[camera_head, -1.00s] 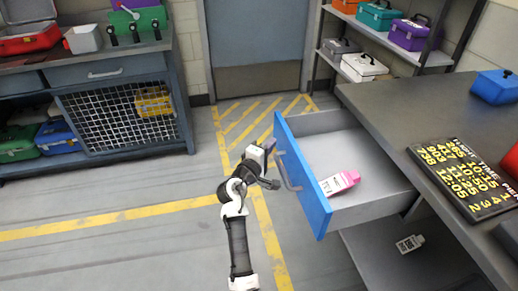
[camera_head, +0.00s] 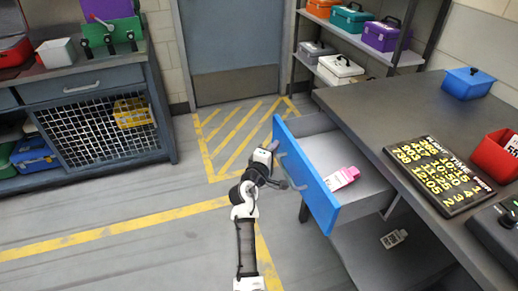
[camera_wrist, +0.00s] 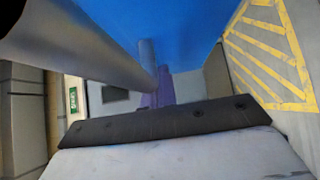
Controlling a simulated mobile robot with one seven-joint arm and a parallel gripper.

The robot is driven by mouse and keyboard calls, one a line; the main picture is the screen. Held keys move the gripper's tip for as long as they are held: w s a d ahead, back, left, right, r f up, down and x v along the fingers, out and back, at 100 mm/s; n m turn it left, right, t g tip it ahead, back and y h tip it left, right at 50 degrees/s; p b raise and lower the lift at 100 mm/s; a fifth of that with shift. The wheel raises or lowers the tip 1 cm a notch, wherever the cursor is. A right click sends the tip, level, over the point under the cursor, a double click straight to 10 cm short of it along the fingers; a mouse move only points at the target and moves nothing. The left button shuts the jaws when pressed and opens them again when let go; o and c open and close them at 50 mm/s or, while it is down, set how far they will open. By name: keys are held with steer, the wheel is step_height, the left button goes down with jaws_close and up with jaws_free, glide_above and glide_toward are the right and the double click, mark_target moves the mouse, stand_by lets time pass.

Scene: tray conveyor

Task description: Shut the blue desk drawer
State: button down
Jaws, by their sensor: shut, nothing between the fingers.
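The blue-fronted desk drawer (camera_head: 318,200) stands partly open from the grey desk at the right. A pink bottle with a white label (camera_head: 342,179) lies inside it. The drawer's grey handle (camera_head: 286,172) is on its outer face. My gripper (camera_head: 274,149) is shut and empty, close against the blue front near the handle; whether it touches is hard to tell. In the wrist view the blue front (camera_wrist: 175,22) fills the top, a grey bar, likely the handle, crosses the upper left, and my shut fingers (camera_wrist: 157,92) point towards the front.
The desk top (camera_head: 375,110) holds a black board with yellow numbers (camera_head: 438,175), a blue box (camera_head: 468,83) and a red bin (camera_head: 497,156). Marked floor left of the drawer is clear.

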steer(key=p, duration=0.5)
glide_above(321, 148)
steer(key=shift+a+r, duration=0.1)
steer(key=shift+a, duration=0.2)
steer(key=shift+d, duration=0.25)
